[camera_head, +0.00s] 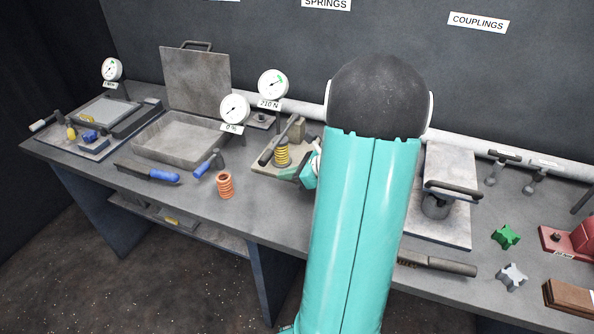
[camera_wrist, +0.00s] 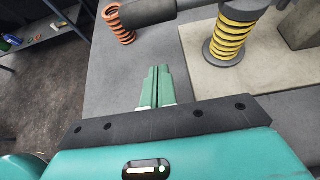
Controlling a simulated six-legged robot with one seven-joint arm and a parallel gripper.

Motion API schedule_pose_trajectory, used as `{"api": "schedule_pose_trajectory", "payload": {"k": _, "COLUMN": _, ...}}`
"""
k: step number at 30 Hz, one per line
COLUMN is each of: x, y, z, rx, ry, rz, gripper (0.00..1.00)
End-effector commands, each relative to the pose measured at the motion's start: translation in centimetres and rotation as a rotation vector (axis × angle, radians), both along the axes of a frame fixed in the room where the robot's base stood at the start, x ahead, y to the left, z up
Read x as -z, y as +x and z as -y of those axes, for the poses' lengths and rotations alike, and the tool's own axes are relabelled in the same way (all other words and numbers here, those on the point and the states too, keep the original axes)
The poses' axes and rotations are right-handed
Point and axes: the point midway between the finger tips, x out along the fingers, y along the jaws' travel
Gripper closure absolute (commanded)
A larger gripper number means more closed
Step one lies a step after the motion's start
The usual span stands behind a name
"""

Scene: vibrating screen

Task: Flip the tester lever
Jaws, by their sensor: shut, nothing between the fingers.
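The tester lever (camera_head: 269,154) is a dark handle on a bar, slanting across the spring tester; its handle also crosses the top of the wrist view (camera_wrist: 148,11). A yellow spring (camera_head: 282,155) stands upright on the tester's pale base plate (camera_head: 262,169), and shows at upper right in the wrist view (camera_wrist: 230,42). My gripper (camera_head: 297,176) is at the front right of the tester, low near the plate. In the wrist view its green fingers (camera_wrist: 157,75) are together and empty, pointing toward the lever handle with a gap between them. My arm hides the area right of the tester.
An orange spring (camera_head: 224,185) stands on the bench left of the tester, near a blue-handled tool (camera_head: 206,166). Dial gauges (camera_head: 273,84) stand behind. An open metal case (camera_head: 180,143) lies further left. Bare bench lies in front of the tester plate.

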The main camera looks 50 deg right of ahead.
Motion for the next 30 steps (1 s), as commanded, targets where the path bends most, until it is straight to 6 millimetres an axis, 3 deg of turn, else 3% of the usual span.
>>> {"api": "schedule_pose_trajectory", "payload": {"k": 5, "x": 1.9, "y": 3.0, "z": -1.2, "rx": -0.005, "ry": 0.004, "rz": -0.001, "gripper": 1.00}}
{"api": "schedule_pose_trajectory", "payload": {"k": 7, "x": 0.1, "y": 3.1, "z": -1.1, "rx": -0.004, "ry": -0.005, "rz": 0.003, "gripper": 1.00}}
{"api": "schedule_pose_trajectory", "payload": {"k": 12, "x": -1.8, "y": 3.5, "z": -1.3, "rx": -0.004, "ry": -0.003, "rz": 0.002, "gripper": 1.00}}
{"api": "schedule_pose_trajectory", "payload": {"k": 30, "x": -2.7, "y": 3.5, "z": -1.4, "rx": -0.006, "ry": 0.013, "rz": -0.004, "gripper": 1.00}}
